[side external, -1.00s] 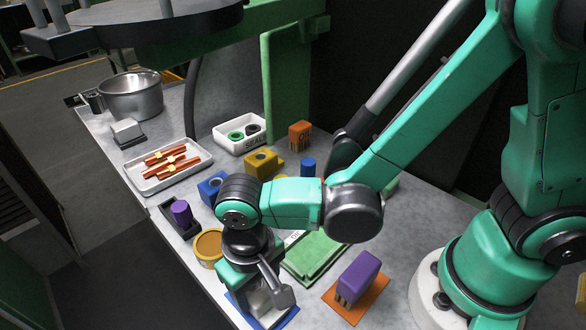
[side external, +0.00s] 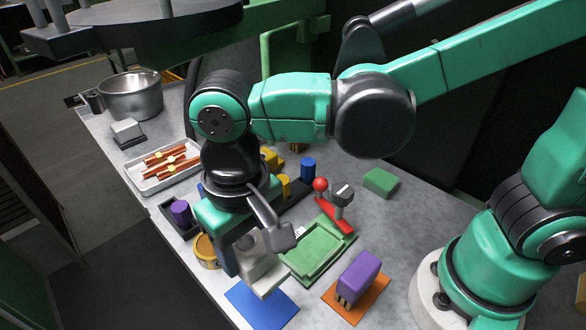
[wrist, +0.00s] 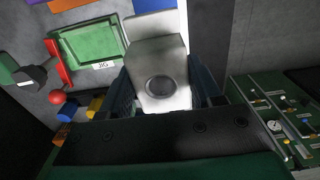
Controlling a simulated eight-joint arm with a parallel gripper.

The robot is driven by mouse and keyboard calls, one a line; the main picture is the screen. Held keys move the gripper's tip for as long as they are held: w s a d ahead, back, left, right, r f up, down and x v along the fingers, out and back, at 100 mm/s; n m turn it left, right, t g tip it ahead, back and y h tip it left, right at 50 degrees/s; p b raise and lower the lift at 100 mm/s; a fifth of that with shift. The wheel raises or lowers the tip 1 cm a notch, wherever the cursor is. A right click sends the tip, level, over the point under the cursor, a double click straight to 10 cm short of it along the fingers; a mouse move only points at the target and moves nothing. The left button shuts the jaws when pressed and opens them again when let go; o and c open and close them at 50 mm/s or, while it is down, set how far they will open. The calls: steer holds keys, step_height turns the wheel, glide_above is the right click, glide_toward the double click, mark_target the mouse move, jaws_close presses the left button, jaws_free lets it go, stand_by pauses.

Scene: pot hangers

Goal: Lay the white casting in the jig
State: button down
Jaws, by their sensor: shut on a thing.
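The white casting (side external: 262,275) is a pale block gripped between my fingers. In the wrist view the casting (wrist: 160,72) shows a face with a round dark hole. My gripper (side external: 255,258) is shut on it and holds it above the blue mat (side external: 258,308), clear of the bench. The green jig (side external: 316,252) is a shallow tray with raised edges, right of and behind my gripper in the side view. In the wrist view the jig (wrist: 90,42) lies left of the casting, its JIG label facing my gripper. Its floor looks empty.
A purple block (side external: 360,275) stands on an orange mat (side external: 350,306) beside the jig. A red lever clamp (side external: 333,218) with a ball knob stands behind the jig. A yellow tub (side external: 206,250) and a purple cylinder (side external: 180,212) are left of my gripper.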

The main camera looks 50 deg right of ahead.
step_height(320, 180, up, 10)
steer(key=d+f+n, duration=1)
steer(key=f+n, duration=0.2)
steer(key=n, duration=0.6)
steer(key=shift+d, duration=0.4)
steer(key=shift+f, duration=0.1)
steer(key=shift+f, duration=0.1)
steer(key=shift+f, duration=3.1)
steer(key=shift+f, duration=0.2)
